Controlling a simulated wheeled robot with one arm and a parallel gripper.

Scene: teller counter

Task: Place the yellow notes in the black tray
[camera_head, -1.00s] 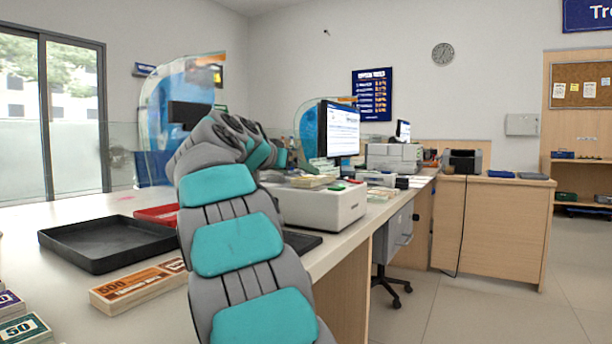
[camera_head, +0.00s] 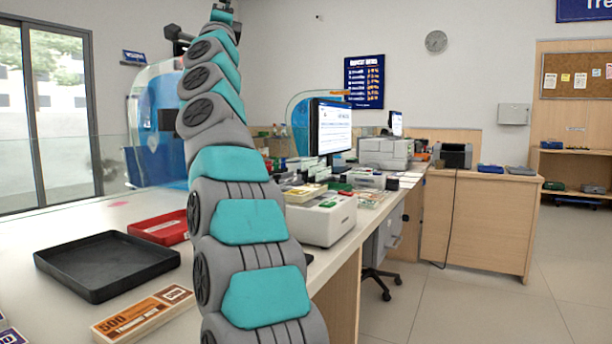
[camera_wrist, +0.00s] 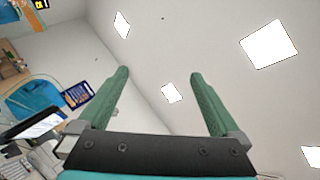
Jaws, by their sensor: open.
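The black tray (camera_head: 62,278) lies empty on the counter at the left in the head view. A pale yellowish bundle of notes (camera_head: 304,193) lies on top of the white counting machine (camera_head: 330,222), right of my arm; it is small, and I cannot tell for certain that it is the yellow notes. My gripper (camera_wrist: 158,78) shows in the wrist view with its two green fingers wide apart and nothing between them. It points up at the ceiling, well above the counter.
An orange 500 bundle (camera_head: 143,314) lies in front of the black tray. A red tray (camera_head: 150,229) stands behind it, partly hidden by my arm. A monitor (camera_head: 331,129) stands beyond the counting machine.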

